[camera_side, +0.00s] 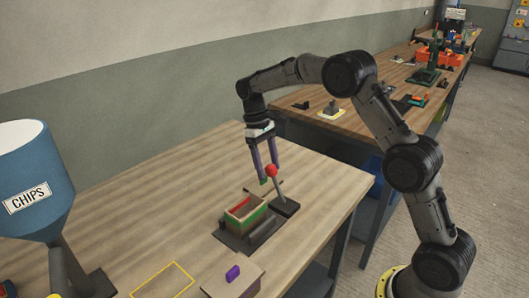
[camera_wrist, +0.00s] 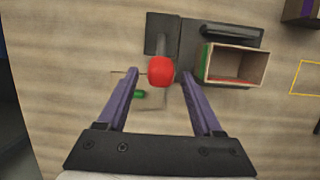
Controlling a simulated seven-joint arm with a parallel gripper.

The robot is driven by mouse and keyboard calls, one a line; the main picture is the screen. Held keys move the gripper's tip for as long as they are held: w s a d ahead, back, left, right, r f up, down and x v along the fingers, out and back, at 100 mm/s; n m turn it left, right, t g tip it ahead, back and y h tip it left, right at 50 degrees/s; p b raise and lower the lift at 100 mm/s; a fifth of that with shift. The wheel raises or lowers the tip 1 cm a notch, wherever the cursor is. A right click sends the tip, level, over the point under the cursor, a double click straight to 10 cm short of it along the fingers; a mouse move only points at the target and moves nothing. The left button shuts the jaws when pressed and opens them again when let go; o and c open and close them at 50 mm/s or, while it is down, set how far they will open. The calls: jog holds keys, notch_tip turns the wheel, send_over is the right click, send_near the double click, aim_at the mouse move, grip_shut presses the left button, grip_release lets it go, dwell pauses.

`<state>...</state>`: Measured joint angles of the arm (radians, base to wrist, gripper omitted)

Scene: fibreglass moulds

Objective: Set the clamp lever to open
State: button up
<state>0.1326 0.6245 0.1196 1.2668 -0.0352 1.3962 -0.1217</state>
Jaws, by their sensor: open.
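The clamp lever is a grey rod with a red ball knob (camera_side: 272,171), rising tilted from a dark base (camera_side: 286,207). The knob also shows in the wrist view (camera_wrist: 160,71). My gripper (camera_side: 268,175) is open and points down, its purple fingers around the knob's level. In the wrist view the fingertips (camera_wrist: 160,76) appear on either side of the knob, with gaps; contact is not visible. A wooden box (camera_side: 233,219) with green and red parts sits beside the lever on a dark plate (camera_side: 231,240). A dark bar (camera_side: 262,228) lies alongside the box.
A small green piece (camera_wrist: 139,94) shows between the fingers in the wrist view. A box with a purple block (camera_side: 232,272), a yellow outline (camera_side: 162,280) and a blue chips hopper (camera_side: 36,180) stand nearer the side camera. The bench left of the clamp is clear.

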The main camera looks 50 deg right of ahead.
jog(key=v, duration=1.3)
jog(key=shift+r, duration=0.2)
jog(key=shift+w+a, duration=0.1)
